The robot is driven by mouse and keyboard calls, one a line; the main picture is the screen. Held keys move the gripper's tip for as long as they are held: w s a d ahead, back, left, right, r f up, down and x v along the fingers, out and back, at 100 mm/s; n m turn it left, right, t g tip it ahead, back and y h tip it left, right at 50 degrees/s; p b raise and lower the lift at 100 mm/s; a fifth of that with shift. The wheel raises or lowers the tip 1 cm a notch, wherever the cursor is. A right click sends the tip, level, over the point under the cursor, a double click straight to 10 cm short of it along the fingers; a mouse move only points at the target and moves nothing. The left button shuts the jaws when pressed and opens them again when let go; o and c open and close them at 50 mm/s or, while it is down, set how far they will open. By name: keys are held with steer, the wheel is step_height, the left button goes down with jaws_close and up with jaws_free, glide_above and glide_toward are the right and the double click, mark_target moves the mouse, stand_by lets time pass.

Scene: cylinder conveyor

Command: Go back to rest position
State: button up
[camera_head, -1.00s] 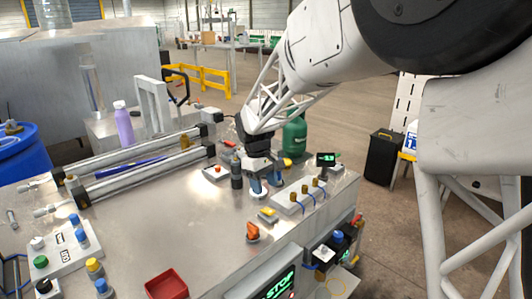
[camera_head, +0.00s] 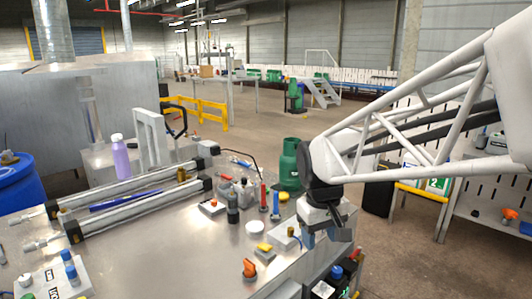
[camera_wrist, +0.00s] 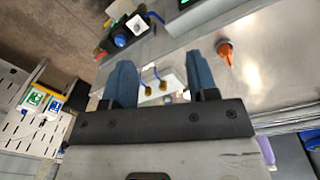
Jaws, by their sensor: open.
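My gripper (camera_head: 321,240) hangs near the right edge of the metal table (camera_head: 190,245), with its blue fingers pointing down. The wrist view shows the two blue fingers (camera_wrist: 163,78) spread apart with nothing held between them. Beyond the fingers in that view is a white block with brass fittings (camera_wrist: 158,86); I cannot tell the exact gap. In the head view the gripper and wrist partly hide this block (camera_head: 287,238).
A white disc (camera_head: 255,227), an orange switch (camera_head: 249,268) and a yellow-topped piece (camera_head: 264,248) are on the table. Cylinder conveyors (camera_head: 140,207) lie at left. A green gas bottle (camera_head: 289,170) stands behind the table. Open floor lies beyond.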

steer(key=s+d+f+m+t, duration=0.1)
steer(key=s+d+m, duration=0.1)
steer(key=s, duration=0.7)
steer(key=s+d+f+m+t, duration=0.1)
steer(key=s+d, duration=0.3)
steer(key=s, duration=0.5)
steer(key=shift+s+d+m, duration=0.2)
steer(key=shift+d+m, duration=0.05)
steer(key=shift+m, duration=0.45)
